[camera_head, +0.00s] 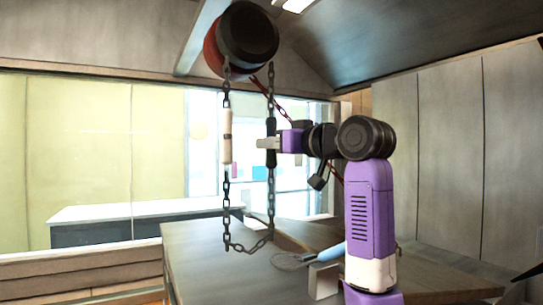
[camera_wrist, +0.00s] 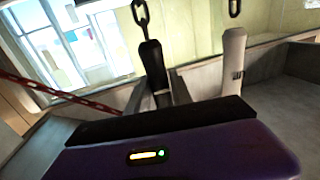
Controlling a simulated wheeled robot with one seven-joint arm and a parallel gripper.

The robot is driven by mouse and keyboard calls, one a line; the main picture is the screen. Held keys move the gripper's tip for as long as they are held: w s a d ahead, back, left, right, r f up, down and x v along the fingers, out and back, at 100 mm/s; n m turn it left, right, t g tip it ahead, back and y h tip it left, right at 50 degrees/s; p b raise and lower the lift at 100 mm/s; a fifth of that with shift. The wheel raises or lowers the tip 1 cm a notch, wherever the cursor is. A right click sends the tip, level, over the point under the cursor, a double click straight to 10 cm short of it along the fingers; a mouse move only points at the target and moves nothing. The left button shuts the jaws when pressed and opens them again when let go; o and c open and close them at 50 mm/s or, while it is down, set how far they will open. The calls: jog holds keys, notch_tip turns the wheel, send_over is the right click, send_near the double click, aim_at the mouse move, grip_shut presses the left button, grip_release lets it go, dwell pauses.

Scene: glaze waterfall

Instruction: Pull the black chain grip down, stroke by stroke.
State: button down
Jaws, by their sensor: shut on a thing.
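A black hoist drum with a red back (camera_head: 247,38) hangs near the ceiling, with a loop of dark chain hanging below it. The black chain grip (camera_head: 271,130) is on the right strand. My gripper (camera_head: 268,143) is shut on it from the right side, and its fingers hide part of it. In the wrist view the black grip (camera_wrist: 153,68) stands between my fingers, with chain above it. A cream grip (camera_head: 227,135) is on the left strand at about the same height. It also shows in the wrist view (camera_wrist: 233,62), to the right and apart from my gripper.
The chain loop's bottom (camera_head: 248,246) hangs by a dark worktop (camera_head: 205,262). On the worktop lie a round mesh tool with a blue handle (camera_head: 332,253) and a pale block (camera_head: 323,281). A red chain (camera_head: 262,88) slants down behind my arm. Left of the loop is free air.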

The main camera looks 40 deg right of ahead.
aim_at(276, 159)
jog(key=shift+r, duration=0.6)
jog(key=shift+f+b, duration=1.5)
jog(key=shift+f, duration=0.9)
notch_tip(276, 159, up, 5)
jog(key=p, duration=0.3)
jog(key=shift+f, duration=0.1)
jog(key=c, duration=1)
grip_release()
jog(key=s+b, duration=0.1)
jog(key=s, duration=0.8)
jog(key=shift+a, duration=0.35)
